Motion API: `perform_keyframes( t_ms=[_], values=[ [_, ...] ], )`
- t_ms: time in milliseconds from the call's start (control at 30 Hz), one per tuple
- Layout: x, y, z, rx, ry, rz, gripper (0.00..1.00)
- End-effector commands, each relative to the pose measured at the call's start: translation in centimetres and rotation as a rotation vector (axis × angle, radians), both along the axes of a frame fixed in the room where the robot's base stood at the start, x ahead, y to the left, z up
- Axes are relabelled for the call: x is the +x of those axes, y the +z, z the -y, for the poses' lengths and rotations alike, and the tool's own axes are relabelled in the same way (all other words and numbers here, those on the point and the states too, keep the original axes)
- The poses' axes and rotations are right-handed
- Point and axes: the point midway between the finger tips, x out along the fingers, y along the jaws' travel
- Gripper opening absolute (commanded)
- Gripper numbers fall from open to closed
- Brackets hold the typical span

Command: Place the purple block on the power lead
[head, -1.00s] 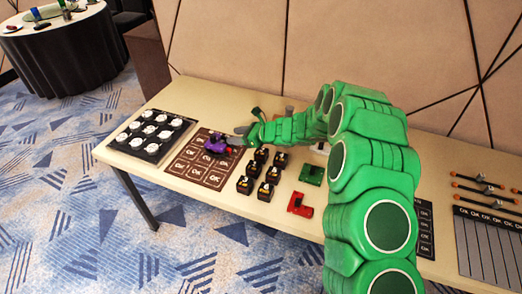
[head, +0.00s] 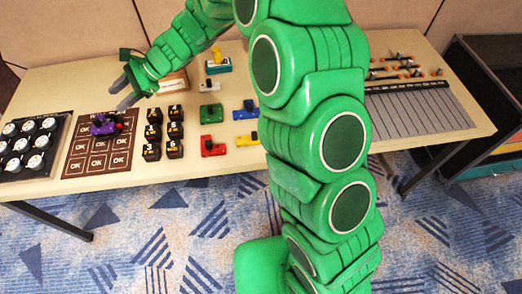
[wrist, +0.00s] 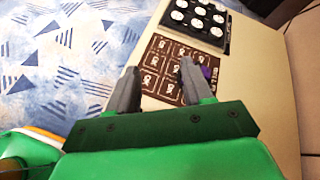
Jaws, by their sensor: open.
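The purple block (head: 103,126) sits on a brown mat (head: 88,162) printed with OK squares, at the left of the table. A small dark red part (head: 119,124) shows at its right side. In the wrist view the purple block (wrist: 206,73) is partly hidden behind the right finger. My gripper (head: 123,92) is open and empty, above the table behind and a little right of the block, apart from it. Its two fingers also show spread in the wrist view (wrist: 159,76). I cannot make out which thing is the power lead.
A black tray of white round pieces (head: 52,135) lies left of the mat. Several black numbered blocks (head: 153,133) stand to its right, then green (head: 210,112), red (head: 211,146) and blue pieces (head: 242,112). A grey striped panel (head: 425,110) lies at the right.

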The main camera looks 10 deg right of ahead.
Motion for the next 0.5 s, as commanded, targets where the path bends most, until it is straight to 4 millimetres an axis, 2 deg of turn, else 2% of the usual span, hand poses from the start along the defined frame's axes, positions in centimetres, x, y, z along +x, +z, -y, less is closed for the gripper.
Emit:
perform_keyframes(
  t_ms=[33, 200, 500],
  values=[
    [-0.7, 1.2, 1.0, -0.006, 0.025, 0.032, 0.51],
    [-3.8, 3.5, 4.2, -0.042, 0.124, 0.125, 0.51],
    [-8.9, 6.4, 10.5, -0.129, 0.286, 0.285, 0.51]
  ],
)
